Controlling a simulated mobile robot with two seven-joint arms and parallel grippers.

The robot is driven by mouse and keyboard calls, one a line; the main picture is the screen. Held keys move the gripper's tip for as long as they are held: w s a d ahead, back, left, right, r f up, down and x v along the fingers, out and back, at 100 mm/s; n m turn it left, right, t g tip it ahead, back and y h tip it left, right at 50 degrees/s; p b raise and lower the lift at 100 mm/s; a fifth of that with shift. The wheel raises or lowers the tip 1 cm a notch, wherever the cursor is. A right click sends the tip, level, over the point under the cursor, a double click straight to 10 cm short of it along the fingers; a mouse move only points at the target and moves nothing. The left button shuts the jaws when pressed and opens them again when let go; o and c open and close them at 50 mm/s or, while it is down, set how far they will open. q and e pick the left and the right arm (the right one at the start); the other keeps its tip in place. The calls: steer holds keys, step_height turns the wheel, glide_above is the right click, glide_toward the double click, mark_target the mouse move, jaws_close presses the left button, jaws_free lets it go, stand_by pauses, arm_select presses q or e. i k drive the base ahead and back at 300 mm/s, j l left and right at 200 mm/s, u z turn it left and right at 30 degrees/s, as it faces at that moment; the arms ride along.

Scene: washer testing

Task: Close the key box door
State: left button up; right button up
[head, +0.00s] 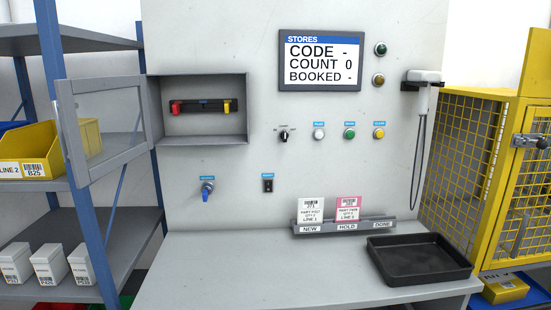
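The key box (241,110) is a grey open-fronted box on the upper left of the panel. Its door (73,135), a grey frame with a clear pane, stands wide open, swung out to the left from the box's left side. Inside the box a dark bar (203,106) carries a red piece at its left end and a yellow piece at its right. Neither of my grippers shows in the head view.
A blue-framed shelf (105,220) with a yellow bin (28,145) stands close behind the open door. Below the panel, a grey worktop (230,275) holds a black tray (418,262) and a card rack (345,226); its left part is clear. A yellow mesh cage (470,150) stands at right.

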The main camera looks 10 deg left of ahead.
mark_target(64, 108)
steer(key=i+j+z, duration=0.15)
steer(key=j+z, duration=0.15)
steer(key=j, duration=1.3)
steer(key=j+z, duration=0.25)
steer(key=j, duration=1.35)
steer(key=k+l, duration=0.2)
steer(key=l, duration=0.2)
steer(key=k+l, duration=0.2)
steer(key=l, duration=0.15)
steer(key=z, duration=0.05)
